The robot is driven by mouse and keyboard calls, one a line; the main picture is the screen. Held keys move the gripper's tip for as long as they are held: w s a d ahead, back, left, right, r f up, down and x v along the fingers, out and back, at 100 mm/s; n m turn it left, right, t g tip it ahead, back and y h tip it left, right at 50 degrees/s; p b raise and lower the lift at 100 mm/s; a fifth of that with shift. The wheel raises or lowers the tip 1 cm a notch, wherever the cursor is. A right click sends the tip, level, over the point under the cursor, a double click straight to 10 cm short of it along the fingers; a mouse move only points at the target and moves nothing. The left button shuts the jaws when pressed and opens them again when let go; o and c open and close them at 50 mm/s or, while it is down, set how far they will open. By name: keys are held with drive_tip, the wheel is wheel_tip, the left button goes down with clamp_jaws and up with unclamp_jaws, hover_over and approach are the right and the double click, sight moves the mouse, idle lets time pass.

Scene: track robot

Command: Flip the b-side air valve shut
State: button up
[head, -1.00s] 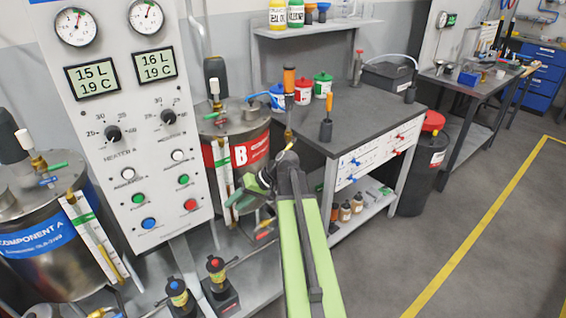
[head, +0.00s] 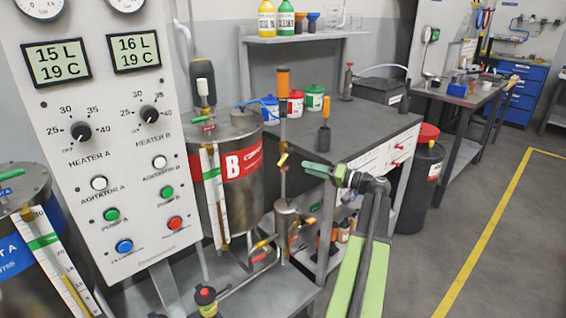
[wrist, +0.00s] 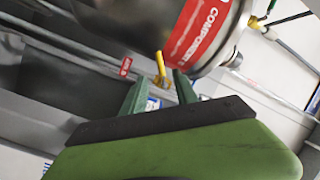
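The B tank (head: 215,165) is a metal drum with a red band, left of centre in the head view; its band (wrist: 198,35) shows at the top of the wrist view. A small yellow valve handle (head: 282,160) sits on a thin vertical pipe right of the tank. A yellow handle (wrist: 160,68) also shows in the wrist view, beyond the gap between the fingers.
A yellow handle (head: 262,243) sits on low pipework. The floor (head: 450,220) at right is clear.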

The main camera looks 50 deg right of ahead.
sight(283, 161)
drive_tip(key=x, duration=1.2)
drive_tip(key=shift+c, duration=0.4)
clamp_jaws()
drive_tip(key=shift+s, duration=0.1)
idle(0.4)
